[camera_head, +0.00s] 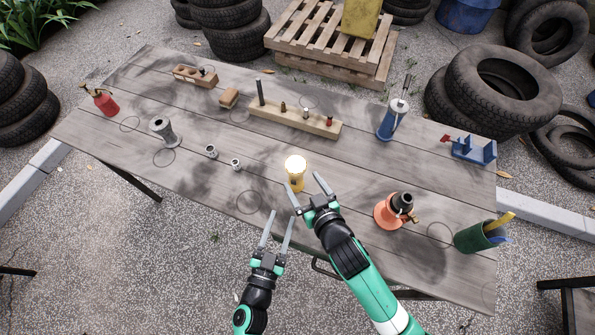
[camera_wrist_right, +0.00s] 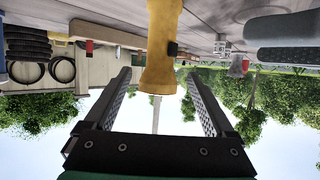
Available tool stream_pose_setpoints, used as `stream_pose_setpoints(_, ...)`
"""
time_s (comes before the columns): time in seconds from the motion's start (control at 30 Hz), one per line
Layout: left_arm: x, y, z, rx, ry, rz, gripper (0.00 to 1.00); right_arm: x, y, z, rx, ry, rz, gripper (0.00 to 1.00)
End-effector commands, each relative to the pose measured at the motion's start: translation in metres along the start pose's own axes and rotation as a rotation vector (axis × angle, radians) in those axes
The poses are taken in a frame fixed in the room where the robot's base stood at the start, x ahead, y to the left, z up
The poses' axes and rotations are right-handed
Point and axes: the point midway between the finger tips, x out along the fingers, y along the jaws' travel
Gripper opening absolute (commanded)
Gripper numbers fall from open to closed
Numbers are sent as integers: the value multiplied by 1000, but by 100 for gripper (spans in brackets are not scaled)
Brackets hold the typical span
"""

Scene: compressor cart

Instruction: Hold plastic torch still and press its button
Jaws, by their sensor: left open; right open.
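The yellow plastic torch (camera_head: 295,182) stands upright on the table, its top glowing bright. My right gripper (camera_head: 302,179) is open, with its fingertips close to the torch on the near side. In the right wrist view, which is upside down, the torch (camera_wrist_right: 160,50) appears between the two open fingers (camera_wrist_right: 158,72), with a gap on each side. My left gripper (camera_head: 277,214) is open and empty, lower in the head view, near the table's front edge and apart from the torch.
On the wooden table (camera_head: 340,215), an orange device (camera_head: 391,212) and a green cup (camera_head: 479,237) stand to the right. Two small metal nuts (camera_head: 224,158) lie left of the torch. A wooden block with pegs (camera_head: 295,117) lies behind. Bare tabletop surrounds the torch.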

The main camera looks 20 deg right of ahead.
Motion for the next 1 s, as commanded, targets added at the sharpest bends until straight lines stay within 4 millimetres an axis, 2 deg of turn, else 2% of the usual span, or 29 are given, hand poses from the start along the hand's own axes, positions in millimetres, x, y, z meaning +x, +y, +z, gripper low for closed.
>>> stream_pose_setpoints(0.2, 0, 0, 0, 0, 0, 0, 50, 48, 0, -1, 1, 0, 1, 89)
stream_pose_setpoints(0.4, 0, 0, 0, 0, 0, 0, 50, 79, 0, -1, 1, 1, 1, 89)
stream_pose_setpoints(0.6, 0, 0, 0, 0, 0, 0, 50, 90, 0, -1, 1, 1, 0, 89)
stream_pose_setpoints(0.83, 0, 0, 0, 0, 0, 0, 50, 91, 0, -1, 1, 1, 0, 89)
stream_pose_setpoints(0.87, 0, 0, 0, 0, 0, 0, 50, 91, 0, -1, 1, 1, 0, 85)
stream_pose_setpoints(1.0, 0, 0, 0, 0, 0, 0, 50, 91, 0, -1, 1, 1, 0, 60)
